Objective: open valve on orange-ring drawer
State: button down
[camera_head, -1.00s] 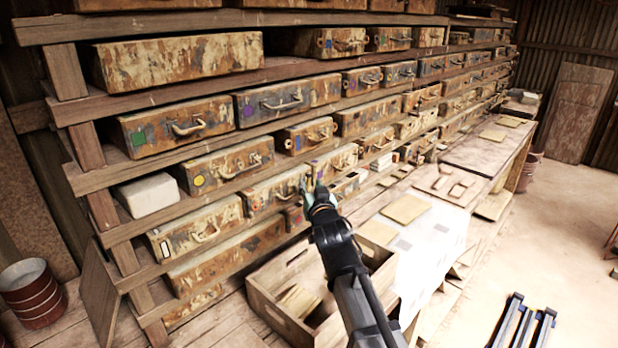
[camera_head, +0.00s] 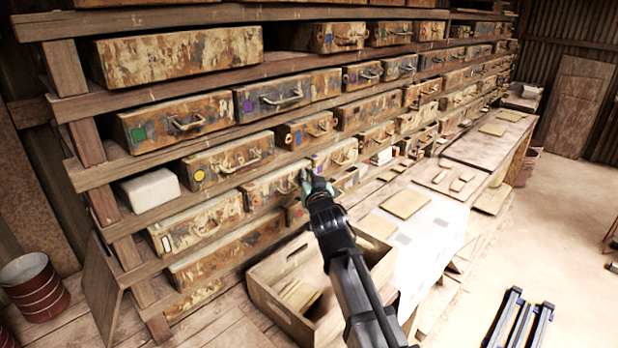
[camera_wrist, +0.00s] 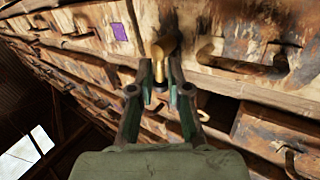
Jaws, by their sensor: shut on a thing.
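My gripper (camera_head: 307,180) is at the front of the shelf rows, near the middle of the head view. In the wrist view my gripper (camera_wrist: 160,88) has its two green fingers close together on a brass-coloured piece, which I take for a valve (camera_wrist: 162,46). The piece sticks out from a worn drawer front between a purple square mark (camera_wrist: 120,32) and a handle (camera_wrist: 240,66). In the head view this drawer seems to be the one (camera_head: 338,153) just beyond my fingertips. I cannot make out an orange ring at the gripper.
Rows of rusty drawers with handles fill the wooden shelves. A white block (camera_head: 150,190) sits on a lower shelf at left. An open wooden crate (camera_head: 265,297) stands below my arm. A workbench (camera_head: 485,150) runs along the right. The floor at right is mostly clear.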

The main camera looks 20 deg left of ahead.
jog(key=shift+f+b, duration=0.2)
jog(key=shift+b, duration=0.3)
jog(key=n+b, duration=0.1)
jog(key=b, duration=0.3)
jog(key=shift+s+a+t+y, duration=0.1)
jog(key=shift+s+t+y, duration=0.05)
jog(key=shift+t+y, duration=0.25)
jog(key=shift+r+n+b, duration=0.15)
jog(key=shift+n+b, duration=0.15)
jog(key=shift+b, duration=0.05)
jog(key=c, duration=1.2)
grip_release()
jog(key=shift+c, duration=0.2)
jog(key=shift+s, duration=0.15)
